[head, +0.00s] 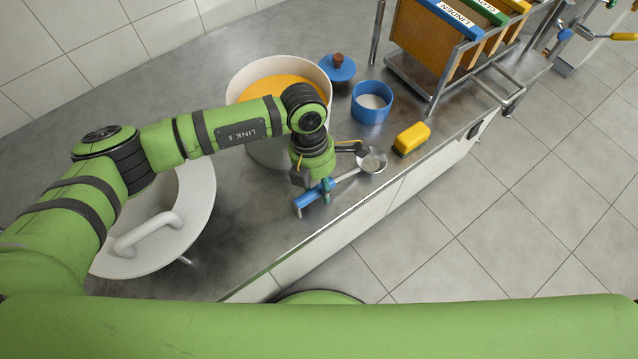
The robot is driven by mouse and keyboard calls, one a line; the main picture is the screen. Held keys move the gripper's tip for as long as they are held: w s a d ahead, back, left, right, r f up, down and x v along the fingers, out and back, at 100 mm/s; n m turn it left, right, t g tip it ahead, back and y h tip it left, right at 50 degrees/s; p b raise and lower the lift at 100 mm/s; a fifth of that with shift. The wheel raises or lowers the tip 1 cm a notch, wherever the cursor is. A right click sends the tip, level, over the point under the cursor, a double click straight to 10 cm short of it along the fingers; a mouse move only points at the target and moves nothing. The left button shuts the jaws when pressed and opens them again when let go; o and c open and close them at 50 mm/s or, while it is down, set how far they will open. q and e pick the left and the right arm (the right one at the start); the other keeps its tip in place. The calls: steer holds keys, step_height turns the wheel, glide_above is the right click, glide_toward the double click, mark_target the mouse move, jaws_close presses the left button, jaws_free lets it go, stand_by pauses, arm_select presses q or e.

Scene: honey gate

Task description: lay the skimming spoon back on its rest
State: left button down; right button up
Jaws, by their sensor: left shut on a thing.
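The skimming spoon has a blue handle (309,200), a thin metal shaft and a round metal bowl (373,161). It is in the head view, right of centre, over the steel worktop close to its front edge. My left gripper (326,186) points down and is shut on the spoon around the front part of its handle. The bowl points up and right, the handle down and left. I cannot tell whether the spoon touches the worktop. I cannot make out a spoon rest for certain. My right gripper is not in view.
A large pot of orange honey (270,84) stands behind my left arm. A frame rack (440,40) is at the back right; a white lid (190,215) is left.

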arm_select(q)
steer(key=shift+f, duration=0.35)
steer(key=c, duration=0.8)
jaws_free()
steer(key=shift+r, duration=0.1)
steer(key=shift+p+v, duration=2)
steer(key=shift+v, duration=1.9)
steer(key=shift+s, duration=0.1)
